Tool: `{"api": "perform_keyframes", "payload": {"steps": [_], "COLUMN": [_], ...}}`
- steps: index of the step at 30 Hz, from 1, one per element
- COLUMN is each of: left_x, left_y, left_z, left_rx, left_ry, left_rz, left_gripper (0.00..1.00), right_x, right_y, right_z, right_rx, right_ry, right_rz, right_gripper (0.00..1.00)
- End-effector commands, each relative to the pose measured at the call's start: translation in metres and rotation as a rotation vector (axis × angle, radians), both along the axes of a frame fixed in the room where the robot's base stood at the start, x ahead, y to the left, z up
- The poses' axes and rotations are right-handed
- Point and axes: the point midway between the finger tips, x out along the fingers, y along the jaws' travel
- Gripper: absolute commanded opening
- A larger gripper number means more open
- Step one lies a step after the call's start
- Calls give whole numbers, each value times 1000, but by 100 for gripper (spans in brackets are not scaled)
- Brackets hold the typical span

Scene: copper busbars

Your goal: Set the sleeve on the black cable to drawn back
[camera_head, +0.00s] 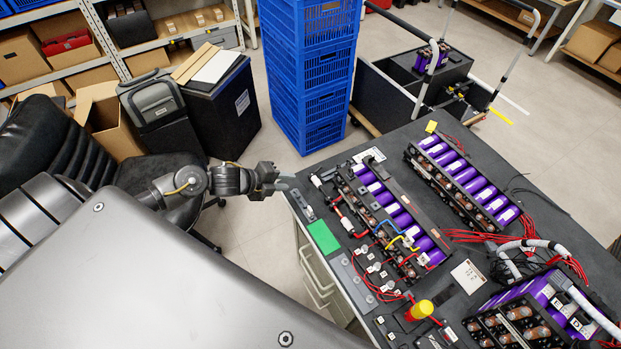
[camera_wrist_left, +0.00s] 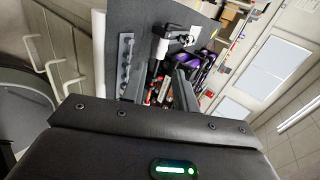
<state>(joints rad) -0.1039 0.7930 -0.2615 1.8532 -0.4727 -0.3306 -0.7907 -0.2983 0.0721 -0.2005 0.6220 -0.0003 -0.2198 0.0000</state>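A battery module (camera_head: 395,215) with purple cells lies on the dark bench, with blue, yellow and red leads along its near side. A short black cable with a pale sleeve (camera_head: 317,181) appears at its far left end; how far the sleeve is drawn along the cable is too small to tell. In the left wrist view a white cylinder with a black end (camera_wrist_left: 161,47), probably this sleeve, lies ahead of the fingers. My left gripper (camera_head: 283,182) is just off the bench's left corner, apart from the cable. Its fingers (camera_wrist_left: 158,88) look open and empty. My right gripper is out of view.
A green pad (camera_head: 323,237) and a grey strip lie along the bench's near edge. A second module (camera_head: 465,185) is further right. A yellow-topped red button (camera_head: 420,310) stands in front. Blue crates (camera_head: 312,75) stand on the floor behind the gripper.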

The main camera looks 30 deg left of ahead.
Motion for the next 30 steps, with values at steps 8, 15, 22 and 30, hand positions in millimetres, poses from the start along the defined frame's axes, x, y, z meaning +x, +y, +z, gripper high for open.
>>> {"api": "perform_keyframes", "payload": {"steps": [8, 15, 22, 30], "left_x": [3, 31, 59, 73], "left_y": [-7, -24, -40, -49], "left_z": [2, -20, -44, -58], "left_rx": [19, 15, 16, 18], "left_ry": [-17, -16, -15, -16], "left_rz": [-32, -27, -28, -29], "left_gripper": [30, 30, 30, 30], "right_x": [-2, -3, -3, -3], "right_y": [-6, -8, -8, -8], "right_z": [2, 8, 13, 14], "right_rx": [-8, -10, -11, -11], "right_ry": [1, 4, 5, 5], "right_rz": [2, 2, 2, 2], "right_gripper": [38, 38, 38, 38]}}
